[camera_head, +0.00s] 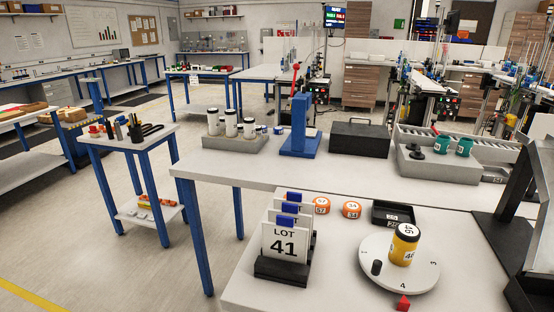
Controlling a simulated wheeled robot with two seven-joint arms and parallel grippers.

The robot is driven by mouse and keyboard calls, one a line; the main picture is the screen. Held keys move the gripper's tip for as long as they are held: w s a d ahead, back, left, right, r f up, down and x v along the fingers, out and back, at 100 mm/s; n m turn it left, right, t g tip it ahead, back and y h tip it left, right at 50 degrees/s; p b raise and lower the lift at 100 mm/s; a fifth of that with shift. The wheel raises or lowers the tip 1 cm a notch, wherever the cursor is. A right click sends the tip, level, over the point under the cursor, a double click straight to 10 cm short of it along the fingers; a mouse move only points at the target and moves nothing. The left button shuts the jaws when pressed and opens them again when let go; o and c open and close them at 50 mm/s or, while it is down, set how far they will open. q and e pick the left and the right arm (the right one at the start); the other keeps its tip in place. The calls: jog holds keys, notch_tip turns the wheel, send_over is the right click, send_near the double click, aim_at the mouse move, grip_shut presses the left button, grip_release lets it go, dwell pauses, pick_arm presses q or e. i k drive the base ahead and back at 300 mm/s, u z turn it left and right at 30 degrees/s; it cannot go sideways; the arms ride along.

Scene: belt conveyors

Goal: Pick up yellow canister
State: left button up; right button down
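The yellow canister (400,255) stands upright on a white round turntable (380,276) at the front right of the near table. It has a dark lid with a white label, and another white numbered label on its body. A small black knob or peg (376,267) stands on the turntable to its left. Numbers are printed near the turntable's rim. Neither of my grippers shows in the head view, and nothing is seen holding the canister.
A black holder with LOT 41 cards (285,243) stands left of the turntable. Orange lidded pucks (351,210) and a black tray (392,214) lie behind it. A red marker (403,303) sits at its front. A dark angled frame (500,225) stands close on the right.

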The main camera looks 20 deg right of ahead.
aim_at(407, 235)
jog(key=z, duration=0.75)
jog(key=i, duration=0.4)
jog(key=z, duration=0.65)
